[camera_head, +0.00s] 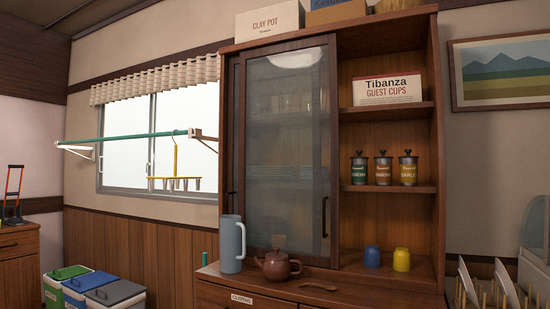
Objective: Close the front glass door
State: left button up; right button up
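A wooden cabinet (386,254) stands in the middle of the view. Its front sliding glass door (286,170) has a dark wood frame and frosted glass, and covers the left part of the cabinet. A dark vertical handle (324,217) is on the door's right edge. The shelves to the right of the door are uncovered. The edge of another door panel shows at the far left, with a second handle (230,204). Neither of my grippers is in view.
Three lidded jars (382,170), a guest cups box (387,90), a blue cup (372,257) and a yellow cup (402,260) sit on the open shelves. A grey-blue pitcher (232,245), a brown teapot (277,265) and a wooden spoon (318,287) are on the ledge before the door.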

aim_at(332, 262)
jog(key=i+l, duration=0.1)
jog(key=i+j, duration=0.2)
jog(key=i, duration=0.3)
jog(key=i+j+u, duration=0.1)
jog(key=i+j, duration=0.15)
jog(key=i, duration=0.25)
